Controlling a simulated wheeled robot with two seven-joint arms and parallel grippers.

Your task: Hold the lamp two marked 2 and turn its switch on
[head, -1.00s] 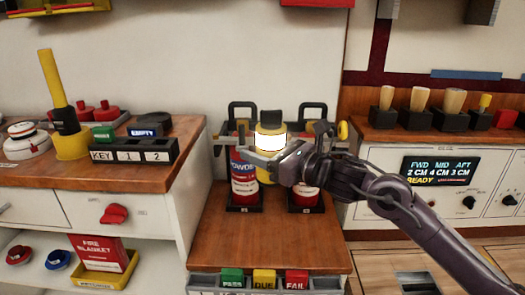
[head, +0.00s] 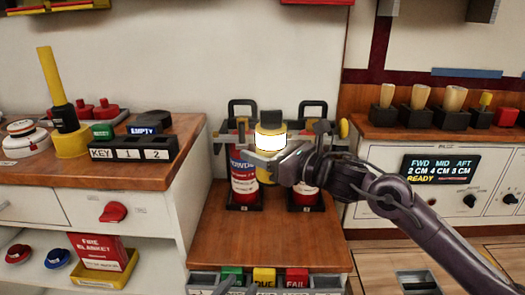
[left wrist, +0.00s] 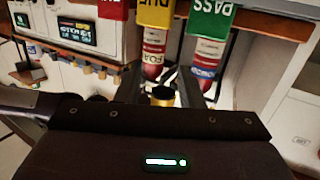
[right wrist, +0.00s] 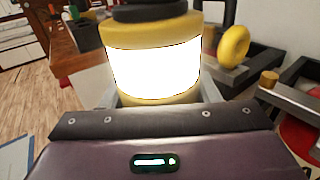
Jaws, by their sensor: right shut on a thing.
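A yellow lamp (head: 270,142) with a bright white band and a dark cap (head: 271,117) is held upright in front of the fire extinguishers. My right gripper (head: 276,160) is shut around it. The lit band fills the middle of the right wrist view (right wrist: 152,62). No number shows on the lamp, and its switch cannot be made out clearly. My left gripper (head: 229,284) just shows at the bottom edge, by the tag tray, apart from the lamp. In the left wrist view its fingers (left wrist: 165,92) look apart, with a yellow object between them in the picture.
Two red extinguishers (head: 244,182) stand on the low wooden cabinet (head: 262,235). PASS, DUE and FAIL tags sit in a tray (head: 325,283) at its front. The key box (head: 133,150) is on the left counter, and a READY display panel (head: 440,172) is on the right.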

